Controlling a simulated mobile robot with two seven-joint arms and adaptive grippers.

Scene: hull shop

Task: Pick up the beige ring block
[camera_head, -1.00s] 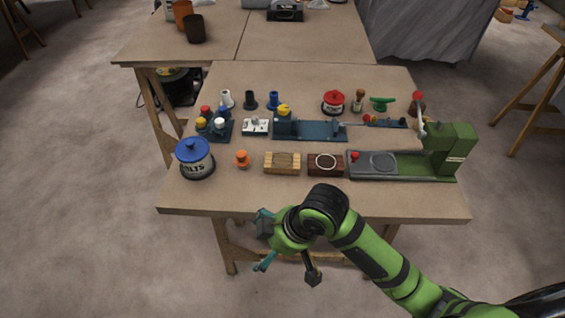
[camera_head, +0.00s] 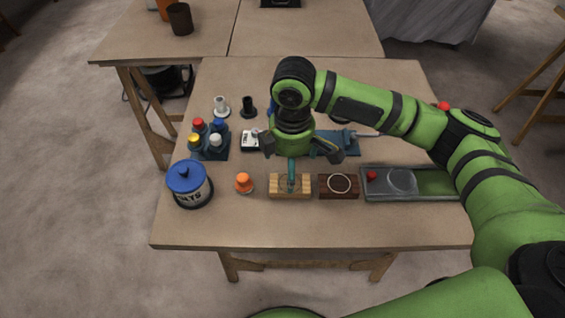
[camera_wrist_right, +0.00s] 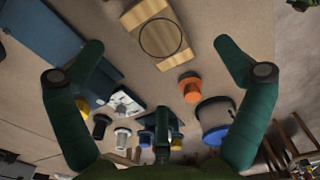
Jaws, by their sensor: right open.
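The beige ring block (camera_head: 272,188), a light wooden block with a dark ring outline on top, lies near the front middle of the table. It also shows at the top of the right wrist view (camera_wrist_right: 178,58). My right gripper (camera_head: 298,165) is open and empty above the table, by the block. One teal finger crosses in front of part of the block in the head view. In the wrist view the block lies beyond the spread fingers (camera_wrist_right: 161,48), apart from them as far as I can tell. My left gripper is not in view.
A dark brown ring block (camera_head: 326,190) lies right of the beige one, and an orange peg (camera_head: 244,183) stands left. A blue-lidded pot (camera_head: 188,186), a rack of coloured bottles (camera_head: 214,153) and a grey-green machine (camera_head: 430,186) are nearby. The front table strip is clear.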

